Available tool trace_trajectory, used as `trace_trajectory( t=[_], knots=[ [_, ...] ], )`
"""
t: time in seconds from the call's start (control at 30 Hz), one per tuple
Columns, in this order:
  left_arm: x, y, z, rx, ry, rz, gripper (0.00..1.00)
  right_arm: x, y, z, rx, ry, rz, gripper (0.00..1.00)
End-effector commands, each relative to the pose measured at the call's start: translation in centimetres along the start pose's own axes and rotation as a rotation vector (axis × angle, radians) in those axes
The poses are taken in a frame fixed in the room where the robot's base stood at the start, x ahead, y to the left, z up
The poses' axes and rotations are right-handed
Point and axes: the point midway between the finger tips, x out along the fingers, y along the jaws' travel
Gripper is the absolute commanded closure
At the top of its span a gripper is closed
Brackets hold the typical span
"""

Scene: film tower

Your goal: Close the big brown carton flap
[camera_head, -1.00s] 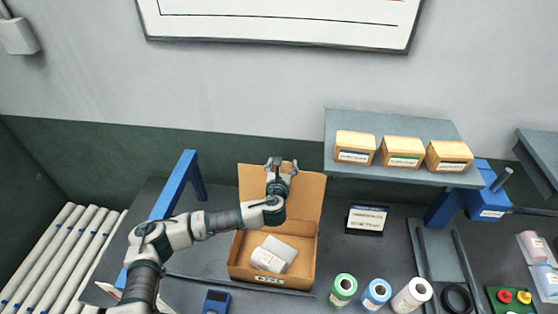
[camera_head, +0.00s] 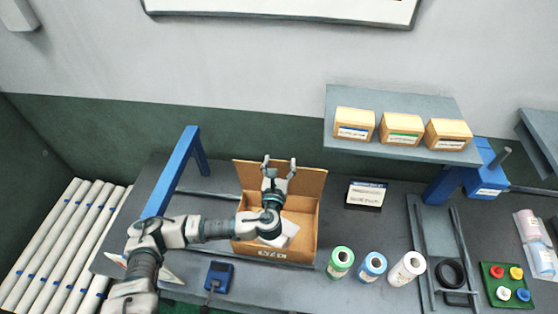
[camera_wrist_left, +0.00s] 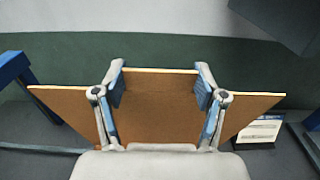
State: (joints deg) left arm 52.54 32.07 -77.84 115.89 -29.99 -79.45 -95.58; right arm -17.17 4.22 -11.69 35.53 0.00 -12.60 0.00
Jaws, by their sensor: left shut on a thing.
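The brown carton (camera_head: 270,252) stands open on the bench with a whitish packet (camera_head: 289,230) inside, partly hidden by my arm. Its big brown flap (camera_head: 310,180) stands up at the back of the carton. In the left wrist view the flap (camera_wrist_left: 158,110) spreads across the middle, with its top edge showing between and beyond the fingers. My left gripper (camera_head: 280,165) is at the flap's upper middle, its fingers set apart and shut on it. The fingers also show in the left wrist view (camera_wrist_left: 160,90). My right gripper is not in view.
A blue post frame (camera_head: 175,170) stands left of the carton, with a roller conveyor (camera_head: 60,245) beyond. A blue handheld device (camera_head: 218,276) lies in front. Several rolls (camera_head: 372,266) and a small sign (camera_head: 366,195) are to the right, below a shelf (camera_head: 400,140) with boxes.

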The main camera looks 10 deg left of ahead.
Motion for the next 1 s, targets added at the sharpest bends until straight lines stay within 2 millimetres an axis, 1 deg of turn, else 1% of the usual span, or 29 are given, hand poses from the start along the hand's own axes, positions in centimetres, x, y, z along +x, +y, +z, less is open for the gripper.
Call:
trace_trajectory(
  t=[0.03,0.17,0.2,0.3,0.57,0.67,0.77,1.0],
  knots=[
    [-0.1,-0.1,-0.6,0.002,0.013,-0.003,0.91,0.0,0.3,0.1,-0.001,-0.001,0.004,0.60],
    [-0.1,-0.1,-0.6,0.002,0.013,-0.004,0.91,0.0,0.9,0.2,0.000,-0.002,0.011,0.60],
    [-0.1,-0.1,-0.7,0.002,0.014,-0.005,0.24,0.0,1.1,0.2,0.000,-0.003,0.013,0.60],
    [-0.1,-0.1,-0.6,0.002,0.012,-0.005,0.02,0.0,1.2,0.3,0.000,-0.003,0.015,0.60],
    [-0.1,-0.1,-0.2,0.000,0.005,-0.004,0.02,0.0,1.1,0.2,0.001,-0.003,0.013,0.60],
    [-0.4,-0.1,-0.2,0.000,0.005,-0.005,0.02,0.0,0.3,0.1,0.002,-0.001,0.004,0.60],
    [-1.4,-0.1,-0.3,-0.001,0.006,-0.006,0.02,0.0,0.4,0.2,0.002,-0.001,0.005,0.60],
    [-5.5,-0.1,-0.4,-0.002,0.009,-0.007,0.02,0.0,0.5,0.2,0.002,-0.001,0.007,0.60]
  ],
)
